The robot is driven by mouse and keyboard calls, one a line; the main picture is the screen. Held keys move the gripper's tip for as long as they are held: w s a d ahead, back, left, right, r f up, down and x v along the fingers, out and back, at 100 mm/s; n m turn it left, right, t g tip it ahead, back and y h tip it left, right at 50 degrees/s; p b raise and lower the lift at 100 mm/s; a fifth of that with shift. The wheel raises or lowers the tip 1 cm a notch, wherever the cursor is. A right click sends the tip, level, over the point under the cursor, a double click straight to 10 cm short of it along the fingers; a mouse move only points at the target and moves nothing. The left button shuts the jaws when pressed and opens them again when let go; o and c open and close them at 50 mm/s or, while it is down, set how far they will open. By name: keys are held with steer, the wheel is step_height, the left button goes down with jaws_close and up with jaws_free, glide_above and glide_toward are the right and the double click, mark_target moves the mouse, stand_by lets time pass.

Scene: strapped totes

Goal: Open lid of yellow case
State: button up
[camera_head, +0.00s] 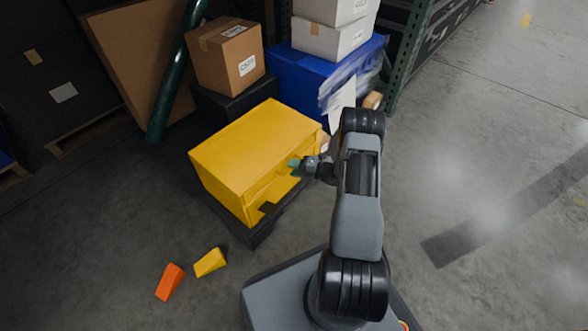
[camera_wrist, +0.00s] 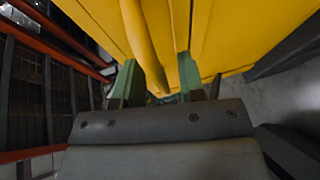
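The yellow case (camera_head: 240,150) sits on a dark pallet (camera_head: 262,230) in the head view, its lid down. My gripper (camera_head: 294,165) is at the case's right front side, below the lid edge. In the wrist view the case (camera_wrist: 225,35) fills the top of the picture. The two green fingers of my gripper (camera_wrist: 160,72) stand apart there, one on each side of a yellow ridge (camera_wrist: 140,45). Whether either finger touches the ridge cannot be told. The far end of the ridge is out of view.
Orange (camera_head: 170,281) and yellow wedges (camera_head: 210,262) lie on the floor in front of the case. A cardboard box (camera_head: 226,58) and a blue tote (camera_head: 300,75) with white boxes (camera_head: 335,40) stand behind. A green rack post (camera_head: 405,60) rises at the back. The right floor is clear.

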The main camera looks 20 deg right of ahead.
steer(key=shift+c, duration=0.2)
jaws_close()
stand_by(0.4)
